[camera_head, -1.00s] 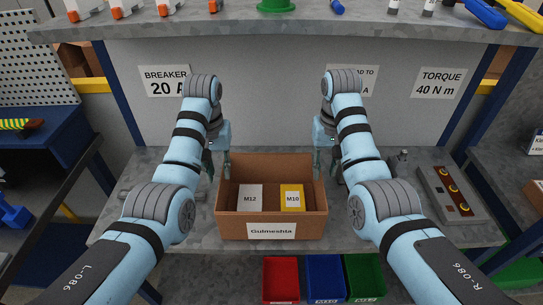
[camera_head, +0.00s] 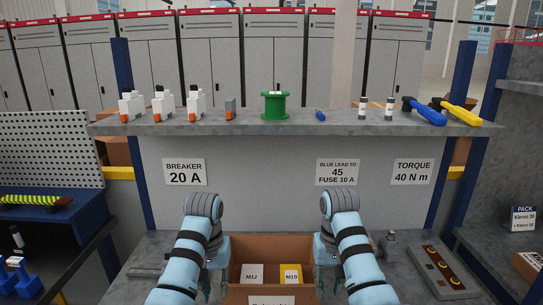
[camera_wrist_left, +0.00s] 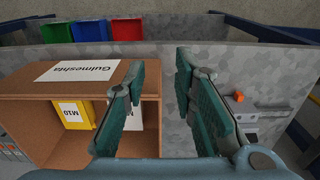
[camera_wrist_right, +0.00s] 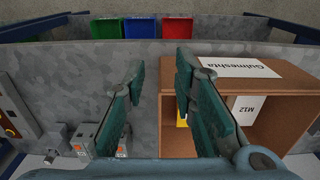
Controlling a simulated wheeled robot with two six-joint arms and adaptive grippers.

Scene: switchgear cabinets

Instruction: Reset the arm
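My left gripper (camera_head: 214,283) is beside the left side of the brown box (camera_head: 272,245) on the lower bench. The left wrist view shows its two fingers (camera_wrist_left: 160,75) apart, with the box's edge showing between them. My right gripper (camera_head: 326,283) is beside the box's right side. The right wrist view shows its fingers (camera_wrist_right: 159,72) apart, with nothing held between them. Both arms reach forward from the bottom of the head view.
An upper shelf (camera_head: 340,127) carries breakers (camera_head: 163,106), a green spool (camera_head: 274,106) and torque tools (camera_head: 424,112). A panel with rating signs (camera_head: 185,172) stands behind the bench. A device with several round parts (camera_head: 442,268) lies at right. Red, blue and green bins (camera_wrist_left: 90,28) sit beyond the bench edge.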

